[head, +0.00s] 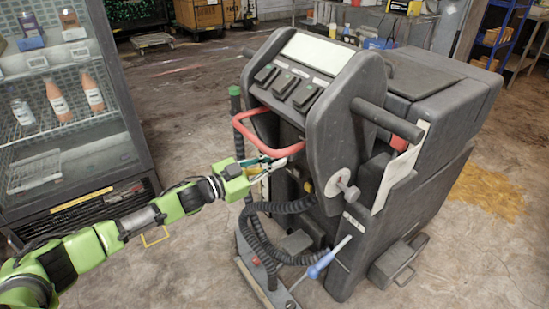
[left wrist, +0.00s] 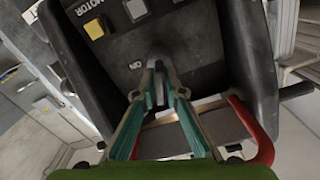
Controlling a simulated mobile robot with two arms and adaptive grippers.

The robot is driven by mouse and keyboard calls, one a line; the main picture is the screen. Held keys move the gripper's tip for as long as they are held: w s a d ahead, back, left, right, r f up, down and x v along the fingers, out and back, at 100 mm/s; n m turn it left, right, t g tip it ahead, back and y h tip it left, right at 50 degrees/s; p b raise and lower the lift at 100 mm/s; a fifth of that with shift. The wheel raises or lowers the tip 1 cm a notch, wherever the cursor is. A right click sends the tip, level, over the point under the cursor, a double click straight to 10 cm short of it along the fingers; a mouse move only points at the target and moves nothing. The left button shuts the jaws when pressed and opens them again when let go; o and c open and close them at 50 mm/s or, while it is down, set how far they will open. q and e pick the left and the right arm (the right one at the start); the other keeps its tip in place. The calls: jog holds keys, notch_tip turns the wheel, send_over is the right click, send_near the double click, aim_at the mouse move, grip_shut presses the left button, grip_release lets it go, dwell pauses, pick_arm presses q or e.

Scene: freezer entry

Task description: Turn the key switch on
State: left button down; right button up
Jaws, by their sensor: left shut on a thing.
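The key switch (left wrist: 157,60) sits on the dark panel of a grey machine in the left wrist view, beside a white "ON" label (left wrist: 136,66). My left gripper (left wrist: 157,82) is shut on it, and the fingertips hide most of it. In the head view my left gripper (head: 283,164) reaches in from the left at the machine (head: 345,125), just below the red handle; the key switch is hidden there. The key's exact angle is hard to tell. My right gripper is in neither view.
The red handle (head: 243,125) curves close above my left gripper; it also shows in the left wrist view (left wrist: 258,135). A yellow button (left wrist: 94,29) is near the "MOTOR" label. A black coiled hose (head: 262,235) hangs below. A glass-door freezer (head: 128,110) stands left.

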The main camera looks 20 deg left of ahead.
pick_arm(q)
jog(key=shift+m, duration=0.9)
jog(key=shift+d+m+p, duration=0.1)
jog(key=shift+m+p, duration=0.2)
jog(key=shift+m, duration=0.7)
jog(key=shift+f+m, duration=0.1)
jog(key=shift+m, duration=0.8)
jog(key=shift+s+m, duration=0.1)
jog(key=shift+m, duration=0.8)
jog(key=m, duration=0.2)
jog(key=shift+f+m, duration=0.1)
jog(key=shift+m, duration=0.7)
jog(key=shift+f+m+b, duration=0.1)
jog(key=shift+m+b, duration=0.45)
jog(key=shift+m, duration=1.15)
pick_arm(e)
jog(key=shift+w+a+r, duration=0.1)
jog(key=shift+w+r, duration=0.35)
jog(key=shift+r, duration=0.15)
